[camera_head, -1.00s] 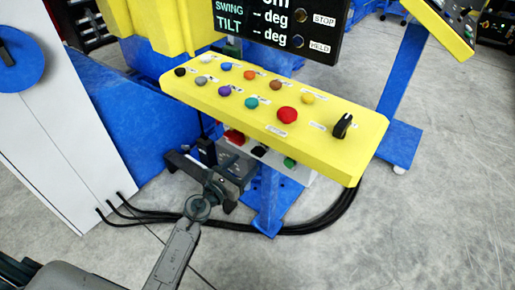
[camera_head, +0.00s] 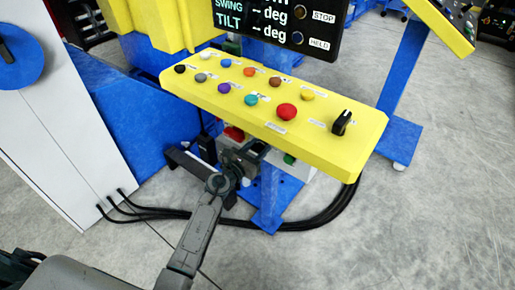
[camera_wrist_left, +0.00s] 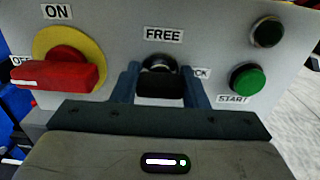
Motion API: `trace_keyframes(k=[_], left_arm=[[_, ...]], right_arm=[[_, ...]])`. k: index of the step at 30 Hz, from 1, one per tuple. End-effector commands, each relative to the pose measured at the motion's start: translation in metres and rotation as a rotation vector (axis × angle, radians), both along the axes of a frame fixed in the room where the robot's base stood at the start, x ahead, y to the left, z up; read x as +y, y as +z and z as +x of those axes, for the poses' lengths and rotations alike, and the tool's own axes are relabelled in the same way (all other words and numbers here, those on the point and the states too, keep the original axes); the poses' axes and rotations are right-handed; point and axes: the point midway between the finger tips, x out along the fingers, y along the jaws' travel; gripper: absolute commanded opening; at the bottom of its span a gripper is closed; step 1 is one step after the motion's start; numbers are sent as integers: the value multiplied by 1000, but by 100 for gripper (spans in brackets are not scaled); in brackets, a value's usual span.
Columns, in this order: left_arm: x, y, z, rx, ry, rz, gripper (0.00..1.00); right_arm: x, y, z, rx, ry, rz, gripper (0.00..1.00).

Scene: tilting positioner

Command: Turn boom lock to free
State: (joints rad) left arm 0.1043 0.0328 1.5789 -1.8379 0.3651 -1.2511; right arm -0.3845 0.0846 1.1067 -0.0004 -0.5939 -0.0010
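The boom lock is a black knob (camera_wrist_left: 160,82) on a light grey panel in the left wrist view. A FREE label (camera_wrist_left: 164,35) is above it, and a label ending in "CK" at its right is partly hidden by a finger. My left gripper (camera_wrist_left: 160,90) has one finger on each side of the knob; whether the fingers touch it I cannot tell. In the head view, my left gripper (camera_head: 250,150) reaches under the front edge of the yellow console, which hides most of the lower panel. My right gripper is out of view.
A red switch (camera_wrist_left: 62,72) on a yellow ring is left of the knob. A green START button (camera_wrist_left: 247,79) and a dark round lamp (camera_wrist_left: 267,32) are at the right. The yellow console (camera_head: 345,155) overhangs the panel. Black cables (camera_head: 315,222) run along the floor.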

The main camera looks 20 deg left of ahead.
Motion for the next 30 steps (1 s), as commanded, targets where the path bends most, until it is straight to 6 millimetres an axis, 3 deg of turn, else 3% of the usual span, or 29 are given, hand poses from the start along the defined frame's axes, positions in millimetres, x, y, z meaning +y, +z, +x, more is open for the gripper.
trace_keyframes(k=[11,20,27,30], left_arm=[[0,1,0,11,0,-30,17],[1,3,0,72,0,-196,17],[2,3,0,149,1,-407,17],[2,3,0,181,1,-496,17]], right_arm=[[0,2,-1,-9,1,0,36],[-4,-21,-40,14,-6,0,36],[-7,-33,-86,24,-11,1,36],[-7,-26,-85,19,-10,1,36]])
